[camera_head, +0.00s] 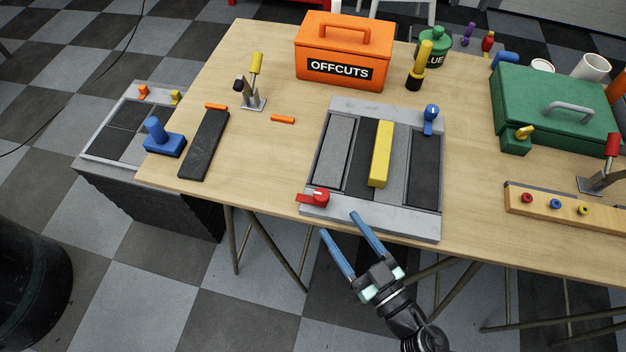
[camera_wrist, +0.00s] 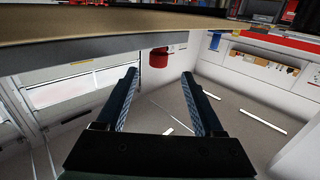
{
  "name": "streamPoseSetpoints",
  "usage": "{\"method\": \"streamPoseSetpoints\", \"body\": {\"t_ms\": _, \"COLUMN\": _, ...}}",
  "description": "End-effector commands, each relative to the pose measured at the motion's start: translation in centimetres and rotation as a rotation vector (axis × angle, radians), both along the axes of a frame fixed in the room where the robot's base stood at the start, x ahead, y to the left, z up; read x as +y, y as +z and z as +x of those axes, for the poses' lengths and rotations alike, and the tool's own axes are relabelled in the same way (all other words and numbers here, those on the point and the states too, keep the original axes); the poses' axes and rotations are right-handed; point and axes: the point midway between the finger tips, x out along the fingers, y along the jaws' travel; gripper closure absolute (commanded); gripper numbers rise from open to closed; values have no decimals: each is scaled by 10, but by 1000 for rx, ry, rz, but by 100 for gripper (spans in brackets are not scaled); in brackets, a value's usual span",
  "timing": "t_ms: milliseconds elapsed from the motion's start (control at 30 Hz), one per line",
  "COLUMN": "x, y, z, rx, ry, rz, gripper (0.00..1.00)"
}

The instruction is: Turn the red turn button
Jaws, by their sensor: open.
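The red turn button (camera_head: 320,196) sits at the front left corner of the grey panel (camera_head: 386,222) on the table. A red tab points left from its round knob. My gripper (camera_head: 339,223) is open and empty at the table's front edge, just short of the button and slightly to its right. Its two blue fingers point toward the table. The wrist view appears upside down. There the red button (camera_wrist: 158,58) shows beyond and between the fingertips (camera_wrist: 160,72), apart from both.
A blue turn button (camera_head: 431,115) is at the panel's back right corner. A yellow bar (camera_head: 381,154) lies across the panel's middle. An orange OFFCUTS box (camera_head: 343,52) stands behind, and a green case (camera_head: 540,105) stands right.

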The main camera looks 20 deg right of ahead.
Motion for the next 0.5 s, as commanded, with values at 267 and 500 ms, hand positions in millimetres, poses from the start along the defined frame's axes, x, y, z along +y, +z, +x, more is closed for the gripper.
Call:
{"method": "streamPoseSetpoints", "body": {"t_ms": 267, "x": 10, "y": 3, "z": 57, "rx": -6, "ry": 0, "rz": -3, "gripper": 31}}
{"method": "streamPoseSetpoints", "body": {"t_ms": 500, "x": 18, "y": 2, "z": 98, "rx": -5, "ry": 0, "rz": -4, "gripper": 31}}
